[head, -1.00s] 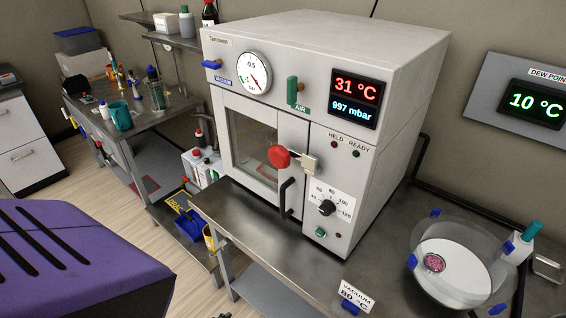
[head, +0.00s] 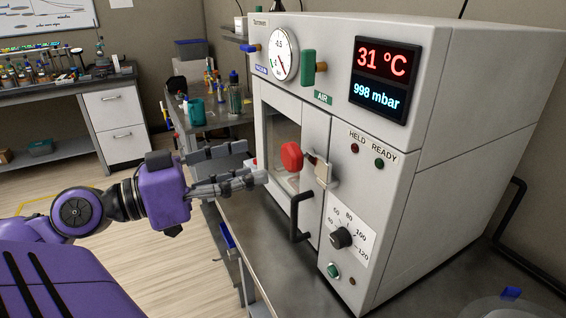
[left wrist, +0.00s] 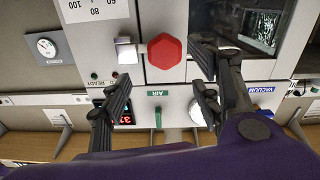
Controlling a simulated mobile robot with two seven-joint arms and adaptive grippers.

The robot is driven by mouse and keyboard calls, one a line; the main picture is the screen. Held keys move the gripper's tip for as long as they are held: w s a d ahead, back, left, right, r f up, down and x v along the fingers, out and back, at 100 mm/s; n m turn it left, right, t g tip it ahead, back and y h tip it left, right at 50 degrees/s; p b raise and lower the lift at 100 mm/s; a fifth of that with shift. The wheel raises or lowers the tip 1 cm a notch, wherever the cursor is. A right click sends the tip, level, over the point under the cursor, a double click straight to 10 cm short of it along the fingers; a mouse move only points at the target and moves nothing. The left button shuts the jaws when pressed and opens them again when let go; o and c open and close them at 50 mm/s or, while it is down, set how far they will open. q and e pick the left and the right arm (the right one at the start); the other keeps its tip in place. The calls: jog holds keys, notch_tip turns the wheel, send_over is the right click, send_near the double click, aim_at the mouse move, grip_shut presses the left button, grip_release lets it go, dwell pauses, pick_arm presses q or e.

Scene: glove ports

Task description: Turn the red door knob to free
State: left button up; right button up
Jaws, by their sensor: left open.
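The red door knob (head: 292,157) is on the front of the white oven (head: 455,120), beside a beige latch block (head: 318,170). My left gripper (head: 256,164) is open and empty, to the left of the knob and apart from it, pointing right. In the left wrist view the red knob (left wrist: 164,51) is a hexagon, ahead of the open fingers (left wrist: 160,62) and roughly between them. The latch block also shows there (left wrist: 126,52). The black door handle (head: 300,215) is below the knob. My right gripper is not in view.
A green air handle (head: 308,68), a vacuum gauge (head: 285,53) and a blue vacuum handle (head: 250,47) are above the door. The display (head: 384,80) reads 31 °C and 998 mbar. A black dial (head: 340,237) is lower right. Open floor (head: 130,265) lies left.

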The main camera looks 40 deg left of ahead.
aim_at(287, 159)
pick_arm(q)
jog(key=p+x, duration=0.1)
jog(key=x, duration=0.1)
jog(key=p+x, duration=0.4)
jog(key=shift+w+a+r, duration=0.15)
jog(key=shift+a+r, duration=0.15)
jog(key=shift+a, duration=0.05)
jog(key=shift+w+d+f, duration=0.1)
jog(key=shift+w+d, duration=0.05)
jog(key=shift+w, duration=0.15)
jog(key=shift+w+d+f+p, duration=0.25)
jog(key=shift+w+p, duration=0.1)
jog(key=shift+p, duration=0.1)
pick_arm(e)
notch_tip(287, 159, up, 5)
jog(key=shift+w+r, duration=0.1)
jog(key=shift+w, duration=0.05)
pick_arm(q)
grip_shut()
